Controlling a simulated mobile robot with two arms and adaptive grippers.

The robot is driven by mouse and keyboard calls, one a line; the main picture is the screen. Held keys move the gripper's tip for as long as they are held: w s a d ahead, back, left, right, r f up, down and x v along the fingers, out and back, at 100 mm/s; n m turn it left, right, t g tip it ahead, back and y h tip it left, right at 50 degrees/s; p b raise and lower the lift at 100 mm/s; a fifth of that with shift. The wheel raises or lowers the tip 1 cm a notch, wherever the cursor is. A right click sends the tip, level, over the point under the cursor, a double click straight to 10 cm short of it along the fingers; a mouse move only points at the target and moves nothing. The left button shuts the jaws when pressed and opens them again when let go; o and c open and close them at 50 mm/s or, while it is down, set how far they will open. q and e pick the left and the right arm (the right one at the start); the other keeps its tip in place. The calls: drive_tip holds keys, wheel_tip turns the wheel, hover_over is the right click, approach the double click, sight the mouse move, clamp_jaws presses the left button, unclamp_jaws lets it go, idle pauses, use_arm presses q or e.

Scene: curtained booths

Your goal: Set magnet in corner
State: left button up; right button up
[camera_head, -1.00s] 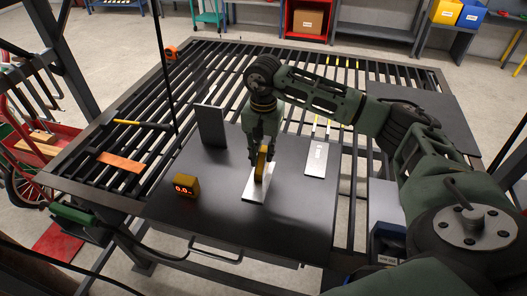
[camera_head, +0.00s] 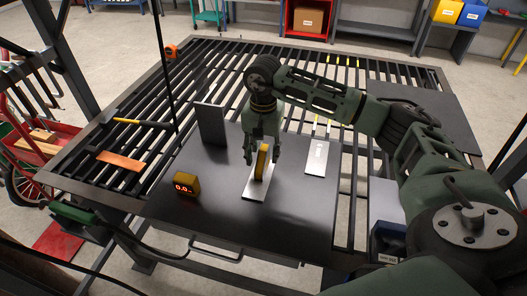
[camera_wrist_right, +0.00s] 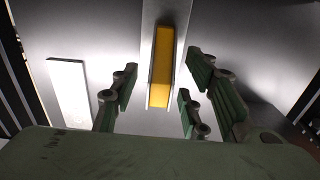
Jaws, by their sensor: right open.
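The yellow-orange magnet (camera_head: 262,162) stands on a bright metal plate (camera_head: 255,190) that lies on the dark table top. In the right wrist view the magnet (camera_wrist_right: 161,68) shows as a yellow block with pale edges. My right gripper (camera_head: 262,154) is open, pointing down, with its fingers apart on both sides of the magnet. In the right wrist view the right gripper (camera_wrist_right: 158,100) has clear gaps between its fingers and the magnet. Whether a corner is formed under the magnet is hidden. My left gripper is not in view.
A dark plate (camera_head: 211,124) stands upright behind on the left. A small orange display box (camera_head: 186,184) sits at left front. Another pale plate (camera_head: 316,160) lies to the right. A hammer (camera_head: 142,122) and a copper-coloured strip (camera_head: 121,161) lie on the slatted table.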

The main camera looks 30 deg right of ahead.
drive_tip(key=shift+r, duration=0.2)
wheel_tip(320, 180, up, 12)
drive_tip(key=shift+f, duration=0.15)
